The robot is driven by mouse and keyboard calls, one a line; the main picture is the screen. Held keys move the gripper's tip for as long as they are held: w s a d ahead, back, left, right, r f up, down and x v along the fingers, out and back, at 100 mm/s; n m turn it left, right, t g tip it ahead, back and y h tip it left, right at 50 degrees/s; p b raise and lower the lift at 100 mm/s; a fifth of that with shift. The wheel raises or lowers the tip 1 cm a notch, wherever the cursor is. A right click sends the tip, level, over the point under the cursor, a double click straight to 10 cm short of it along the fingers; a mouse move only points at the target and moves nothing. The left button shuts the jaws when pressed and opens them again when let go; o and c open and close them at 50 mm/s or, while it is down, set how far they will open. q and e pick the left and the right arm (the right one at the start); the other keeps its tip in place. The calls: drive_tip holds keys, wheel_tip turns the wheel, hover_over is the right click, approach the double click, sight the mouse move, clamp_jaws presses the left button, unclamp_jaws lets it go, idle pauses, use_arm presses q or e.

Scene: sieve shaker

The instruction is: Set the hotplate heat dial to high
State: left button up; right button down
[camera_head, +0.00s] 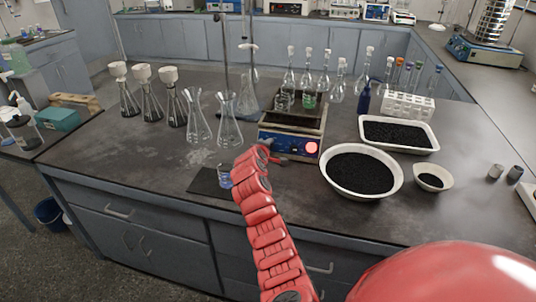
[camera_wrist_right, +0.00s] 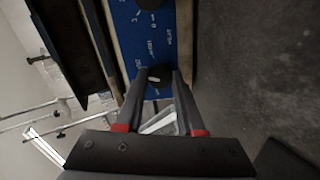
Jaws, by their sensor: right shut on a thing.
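The hotplate (camera_head: 291,122) stands on the dark bench with its blue front panel facing me. In the right wrist view the blue panel (camera_wrist_right: 152,38) has white markings that I cannot read clearly. My right gripper (camera_head: 277,158) is at the lower front of the hotplate. In the wrist view its two fingers (camera_wrist_right: 161,76) are shut on a black dial (camera_wrist_right: 156,77) with a pale pointer mark. A second dark knob (camera_wrist_right: 141,3) is partly cut off at the top edge. In the head view my arm and gripper hide the held dial. My left gripper is out of view.
A round red disc (camera_head: 311,147) shows on the panel's right. A white bowl of black grains (camera_head: 328,184) stands close at the right. Glass flasks (camera_head: 226,130) stand left and behind. A small beaker (camera_head: 224,177) sits on a dark mat beside my arm.

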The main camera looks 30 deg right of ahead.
drive_tip(key=m+b, duration=0.2)
drive_tip(key=b, duration=0.1)
drive_tip(key=m+b, duration=0.6)
drive_tip(key=shift+f+b, duration=0.3)
drive_tip(key=shift+f, duration=0.1)
drive_tip(key=shift+r+m+b, duration=0.15)
drive_tip(key=shift+m+b, duration=1.25)
drive_tip(key=shift+b, duration=0.1)
drive_tip(key=shift+t, duration=0.3)
drive_tip(key=c, duration=0.5)
unclamp_jaws()
drive_tip(key=shift+r, duration=0.1)
drive_tip(key=shift+s+a+r, duration=0.1)
drive_tip(key=shift+s, duration=0.05)
drive_tip(key=p+v, duration=0.1)
drive_tip(key=v, duration=1.6)
